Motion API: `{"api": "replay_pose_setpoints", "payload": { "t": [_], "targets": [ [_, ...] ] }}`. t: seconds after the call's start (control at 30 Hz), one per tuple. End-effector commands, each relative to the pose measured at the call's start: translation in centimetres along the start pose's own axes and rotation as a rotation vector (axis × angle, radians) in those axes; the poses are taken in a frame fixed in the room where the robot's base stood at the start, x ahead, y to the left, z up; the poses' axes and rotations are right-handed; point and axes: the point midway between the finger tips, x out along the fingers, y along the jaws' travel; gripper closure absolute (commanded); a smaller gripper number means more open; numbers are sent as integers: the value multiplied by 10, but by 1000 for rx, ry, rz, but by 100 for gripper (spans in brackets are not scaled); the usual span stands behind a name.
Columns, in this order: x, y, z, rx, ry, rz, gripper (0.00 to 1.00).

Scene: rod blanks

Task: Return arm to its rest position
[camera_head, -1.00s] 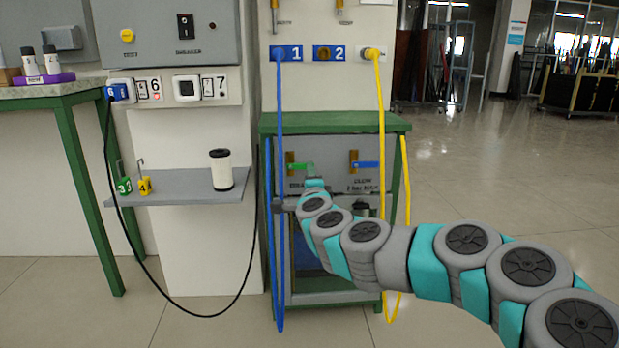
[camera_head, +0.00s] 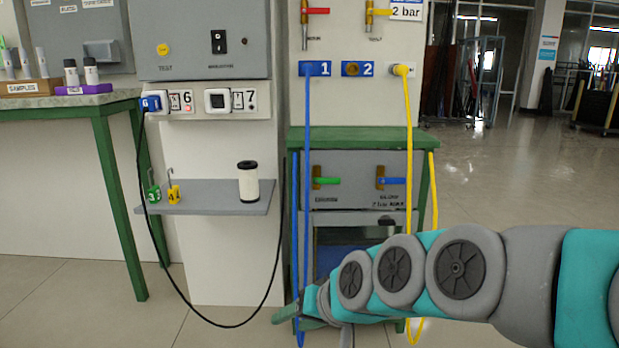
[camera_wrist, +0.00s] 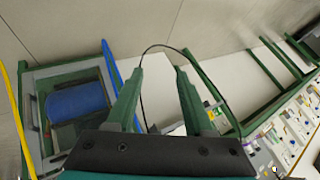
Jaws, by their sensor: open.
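My arm (camera_head: 460,270) reaches in from the right edge of the head view, low in front of the green bench. My gripper (camera_head: 286,317) is at its left end, low down near the blue hose (camera_head: 307,220). The wrist view shows the gripper's two green fingers (camera_wrist: 160,68) spread apart, with nothing between them. A black cable shows beyond the fingertips there. In the head view, part of the gripper is hidden behind the arm.
The green bench (camera_head: 355,139) carries a green-handled valve (camera_head: 326,181) and a blue-handled valve (camera_head: 392,182). A yellow hose (camera_head: 408,230) hangs in front of it. A black cable (camera_head: 232,325) loops at left. A grey shelf (camera_head: 215,200) holds padlocks and a white cylinder (camera_head: 248,182).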

Motion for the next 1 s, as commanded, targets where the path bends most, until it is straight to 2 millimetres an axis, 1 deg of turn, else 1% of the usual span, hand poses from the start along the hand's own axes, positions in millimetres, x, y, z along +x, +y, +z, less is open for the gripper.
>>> {"api": "replay_pose_setpoints", "payload": {
  "t": [0.03,0.07,0.1,0.2,0.27,0.3,0.37,0.4,0.5,0.67,0.7,0.87,1.0],
  "targets": [
    [-8,21,25,-20,-63,70,48],
    [-13,33,42,-29,-108,108,48],
    [-20,49,63,-38,-166,160,48],
    [-41,82,107,-37,-293,269,48],
    [-53,98,129,-29,-355,322,48],
    [-62,107,144,-22,-396,351,48],
    [-74,119,162,-7,-447,394,48],
    [-82,125,174,3,-483,418,48],
    [-101,140,200,33,-560,474,48],
    [-133,155,238,91,-669,549,48],
    [-143,146,228,85,-664,543,48],
    [-164,131,213,83,-662,540,48],
    [-185,117,199,82,-662,539,48]
  ]
}}
